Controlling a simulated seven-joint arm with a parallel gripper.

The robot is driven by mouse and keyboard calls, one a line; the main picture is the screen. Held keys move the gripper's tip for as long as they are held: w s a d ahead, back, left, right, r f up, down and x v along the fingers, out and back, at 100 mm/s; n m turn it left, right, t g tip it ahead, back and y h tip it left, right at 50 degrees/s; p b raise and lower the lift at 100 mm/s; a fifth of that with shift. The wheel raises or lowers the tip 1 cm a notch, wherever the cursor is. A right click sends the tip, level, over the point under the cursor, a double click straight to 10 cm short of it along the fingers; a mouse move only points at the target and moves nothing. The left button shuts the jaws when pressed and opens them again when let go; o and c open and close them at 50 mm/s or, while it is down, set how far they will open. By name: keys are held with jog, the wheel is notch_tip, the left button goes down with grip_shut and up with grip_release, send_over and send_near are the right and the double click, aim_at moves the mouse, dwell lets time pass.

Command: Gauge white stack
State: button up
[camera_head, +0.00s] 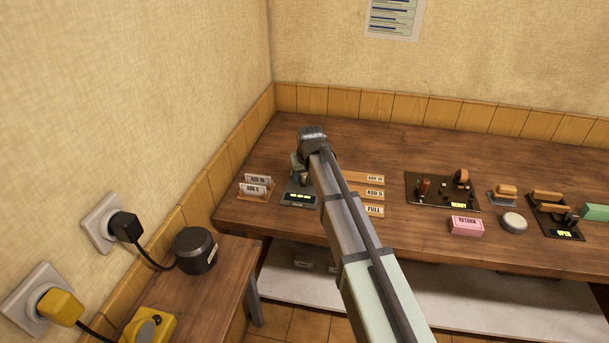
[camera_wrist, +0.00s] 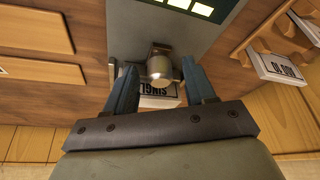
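A dark gauge-like device (camera_head: 299,196) with lit pale-green display cells stands on the left of the bench, partly hidden by my arm. The wrist view shows its grey plate (camera_wrist: 175,30), a round metal knob (camera_wrist: 163,68) and a white block marked SINGLE (camera_wrist: 158,102), its text upside down. My gripper (camera_wrist: 160,72) has its two blue fingers apart, one on each side of the knob. A small gap shows beside the knob, and I see no clear grip. In the head view the fingers are hidden. I cannot tell which item is the white stack.
A wooden rack (camera_head: 257,192) with white ADD cards stands at the left. Slats with ADD 10, ADD 5 and FULL labels (camera_head: 374,210) lie right of my arm. Farther right are a black board (camera_head: 437,200), a pink RETURN block (camera_head: 466,226) and a grey disc (camera_head: 513,223).

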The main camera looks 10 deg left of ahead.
jog(key=shift+r, duration=0.15)
jog(key=v, duration=1.3)
jog(key=shift+r, duration=0.25)
jog(key=shift+s+d, duration=0.1)
jog(key=shift+s, duration=0.05)
